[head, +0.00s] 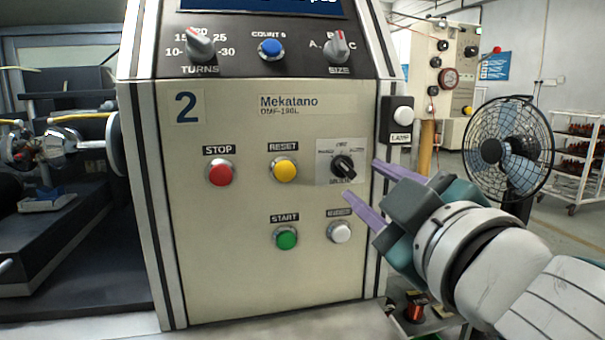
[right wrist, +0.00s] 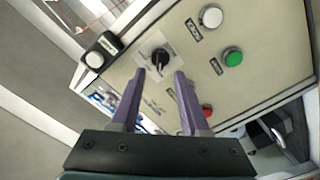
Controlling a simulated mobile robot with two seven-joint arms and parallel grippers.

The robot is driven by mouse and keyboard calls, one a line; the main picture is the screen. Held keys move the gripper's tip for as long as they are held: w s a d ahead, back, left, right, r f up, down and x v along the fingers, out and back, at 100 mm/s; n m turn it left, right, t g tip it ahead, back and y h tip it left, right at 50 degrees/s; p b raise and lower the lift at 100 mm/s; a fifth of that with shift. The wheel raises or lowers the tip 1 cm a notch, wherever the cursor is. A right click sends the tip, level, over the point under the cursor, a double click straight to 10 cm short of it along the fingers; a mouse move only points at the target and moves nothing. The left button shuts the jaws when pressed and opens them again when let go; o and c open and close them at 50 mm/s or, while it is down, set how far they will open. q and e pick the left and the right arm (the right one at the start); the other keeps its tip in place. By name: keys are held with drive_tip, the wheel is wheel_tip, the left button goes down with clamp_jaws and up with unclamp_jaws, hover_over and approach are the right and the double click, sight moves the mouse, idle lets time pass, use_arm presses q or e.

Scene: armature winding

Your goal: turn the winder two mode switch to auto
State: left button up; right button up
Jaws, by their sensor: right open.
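The winder two panel (head: 230,250) faces me in the head view, marked with a blue 2. Its mode switch (head: 343,166) is a black rotary knob on a square grey plate, right of the yellow reset button. The plate's labels are too small to read surely. My right gripper (head: 362,180) is open, its two purple fingers pointing at the panel just right of the knob. In the right wrist view the knob (right wrist: 160,57) shows beyond and between the open fingertips (right wrist: 160,74), with nothing held. My left gripper is not in view.
Near the switch are the red stop (head: 221,172), yellow reset (head: 284,169), green start (head: 286,238) and white (head: 339,232) buttons. A lamp switch box (head: 401,115) juts at the panel's right edge. A fan (head: 508,150) stands behind at right.

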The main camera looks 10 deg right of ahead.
sight(348, 171)
drive_tip(key=shift+w+a, duration=0.1)
drive_tip(key=shift+w, duration=2.6)
clamp_jaws()
